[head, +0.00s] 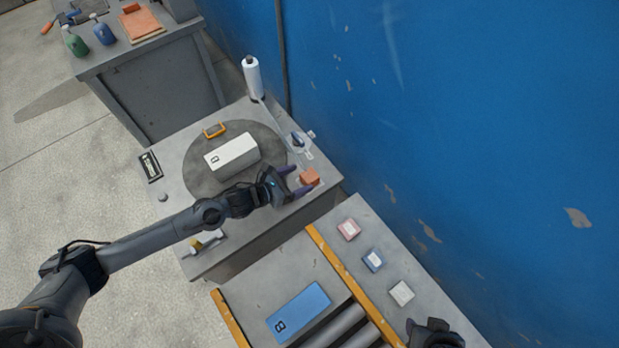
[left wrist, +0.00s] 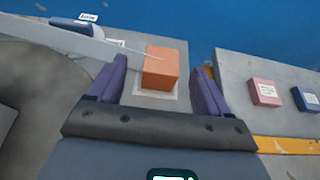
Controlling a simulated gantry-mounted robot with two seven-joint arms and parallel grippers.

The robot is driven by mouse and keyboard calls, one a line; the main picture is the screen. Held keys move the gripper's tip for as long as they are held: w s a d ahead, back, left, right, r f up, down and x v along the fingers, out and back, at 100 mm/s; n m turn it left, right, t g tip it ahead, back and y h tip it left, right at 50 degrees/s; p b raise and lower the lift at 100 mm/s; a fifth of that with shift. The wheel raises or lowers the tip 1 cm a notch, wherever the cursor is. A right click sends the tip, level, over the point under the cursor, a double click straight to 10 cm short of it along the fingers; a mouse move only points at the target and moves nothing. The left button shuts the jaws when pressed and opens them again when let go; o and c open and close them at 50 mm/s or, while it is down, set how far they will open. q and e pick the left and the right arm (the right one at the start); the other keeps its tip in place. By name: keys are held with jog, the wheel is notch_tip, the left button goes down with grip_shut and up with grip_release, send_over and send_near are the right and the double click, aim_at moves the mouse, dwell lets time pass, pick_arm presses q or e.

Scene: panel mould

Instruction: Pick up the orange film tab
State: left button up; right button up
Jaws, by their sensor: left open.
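The orange film tab (head: 309,176) is a small orange block near the right corner of the grey table by the blue wall. In the left wrist view the tab (left wrist: 160,68) sits on a pale square marking. My left gripper (head: 296,181) is open, its purple fingers pointing at the tab. In the left wrist view the tab shows in the gap between the fingertips (left wrist: 161,68), with visible space on both sides. I cannot tell whether the fingers reach past its near face. My right gripper (head: 432,330) shows only as a dark part at the bottom edge; its jaws are unclear.
A white block (head: 232,157) lies on the dark round plate (head: 200,184). A white bottle (head: 252,78) stands at the back, with a thin tool (head: 272,118) nearby. Pink (head: 349,229), blue (head: 373,260) and white (head: 401,292) pads lie on the nearer surface. The blue wall (head: 440,120) is close on the right.

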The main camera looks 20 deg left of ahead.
aim_at(307, 177)
pick_arm(q)
jog(key=x, duration=0.5)
jog(key=shift+s+f, duration=0.15)
jog(key=shift+f, duration=0.1)
jog(key=c, duration=1.1)
jog(key=shift+r, duration=0.15)
